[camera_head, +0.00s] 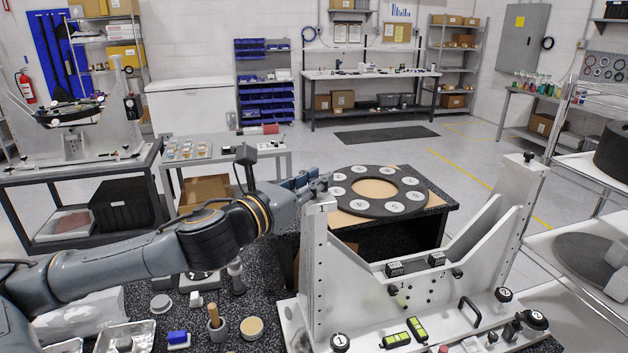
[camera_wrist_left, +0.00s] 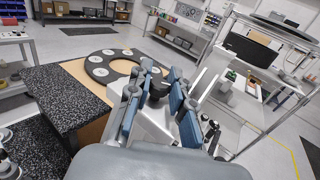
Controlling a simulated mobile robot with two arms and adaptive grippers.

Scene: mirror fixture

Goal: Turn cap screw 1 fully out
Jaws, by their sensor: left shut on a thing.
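The white metal mirror fixture (camera_head: 425,288) stands on a dark speckled table, with a tall post (camera_head: 318,265) labelled 1 on its left side. My left gripper (camera_head: 316,184) is at the top of that post, its arm coming in from the left. In the left wrist view its blue-padded fingers (camera_wrist_left: 158,95) stand on either side of the dark cap screw 1 (camera_wrist_left: 158,88) and are shut on it. The gripper hides the screw in the head view. A second dark cap screw (camera_head: 528,157) sits on top of the right post. My right gripper is not in view.
A dark ring with several numbered white discs (camera_head: 375,190) lies on a table just behind the left post. Small parts, including a wooden-handled tool (camera_head: 214,318) and a blue block (camera_head: 178,338), lie on the speckled tabletop (camera_head: 262,300) below my left arm.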

